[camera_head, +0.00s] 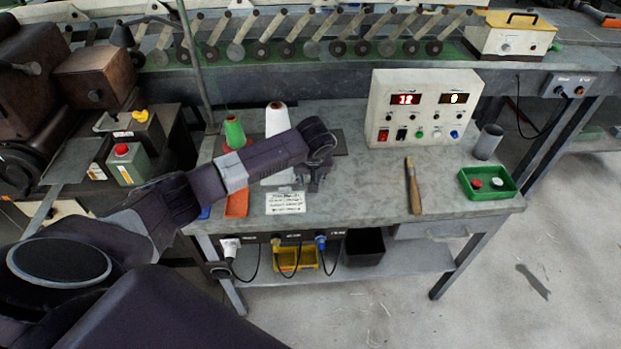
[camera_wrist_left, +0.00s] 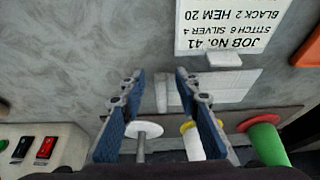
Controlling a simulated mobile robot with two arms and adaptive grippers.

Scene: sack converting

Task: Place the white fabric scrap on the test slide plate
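My left gripper (camera_head: 315,180) hangs over the bench, to the right of the white job card (camera_head: 285,202). In the left wrist view its two blue fingers (camera_wrist_left: 158,86) are spread apart with nothing gripped. A pale flat plate (camera_wrist_left: 228,88), which looks like the test slide plate, lies to the right of the fingers, and a narrow grey strip shows between them. A small white piece (camera_wrist_left: 224,59), possibly the fabric scrap, lies by the edge of the job card (camera_wrist_left: 222,25). I cannot make out the scrap clearly in the head view. My right gripper is not in view.
White (camera_head: 277,120) and green (camera_head: 235,133) thread cones stand behind my left arm. A control box (camera_head: 422,108) stands at the back. A brush (camera_head: 413,186), grey cup (camera_head: 487,142) and green tray (camera_head: 467,190) are on the right. The bench between gripper and brush is clear.

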